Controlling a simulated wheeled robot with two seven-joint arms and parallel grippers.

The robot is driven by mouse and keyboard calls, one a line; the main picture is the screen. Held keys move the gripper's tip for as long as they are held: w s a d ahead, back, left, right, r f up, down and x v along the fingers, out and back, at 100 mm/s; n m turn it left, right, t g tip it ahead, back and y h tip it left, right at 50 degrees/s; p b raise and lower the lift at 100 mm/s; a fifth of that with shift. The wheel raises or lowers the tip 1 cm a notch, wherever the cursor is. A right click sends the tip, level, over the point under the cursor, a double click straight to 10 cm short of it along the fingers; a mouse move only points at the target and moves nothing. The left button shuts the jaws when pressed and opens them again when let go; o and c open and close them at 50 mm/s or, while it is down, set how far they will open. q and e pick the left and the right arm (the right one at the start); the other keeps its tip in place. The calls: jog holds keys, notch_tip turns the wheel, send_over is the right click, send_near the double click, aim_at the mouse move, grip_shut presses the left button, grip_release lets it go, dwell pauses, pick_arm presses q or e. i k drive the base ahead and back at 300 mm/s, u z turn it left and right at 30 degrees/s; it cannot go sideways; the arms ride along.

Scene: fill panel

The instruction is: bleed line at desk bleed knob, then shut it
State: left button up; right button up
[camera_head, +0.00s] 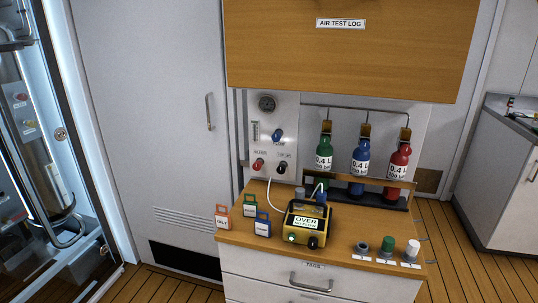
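A white panel (267,106) stands at the back left of the wooden desk (335,236). It carries a round gauge (267,103), a blue knob (277,135), a red knob (258,164) and a black knob (282,168). The small label above the red knob seems to read BLEED; the knob's turn position is too small to tell. A thin white hose (272,199) runs from the panel down to the desk. A yellow meter (307,224) on the desk shows OVER and has a lit green button. Neither of my grippers is in view.
Green (324,155), blue (359,166) and red (399,167) bottles stand in a rack behind the desk. Several caps (388,248) line the front right. A wooden board (345,50) overhangs.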

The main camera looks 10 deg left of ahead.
aim_at(257, 166)
jog(key=u, duration=1.75)
jog(key=i, duration=1.55)
jog(key=z, duration=3.4)
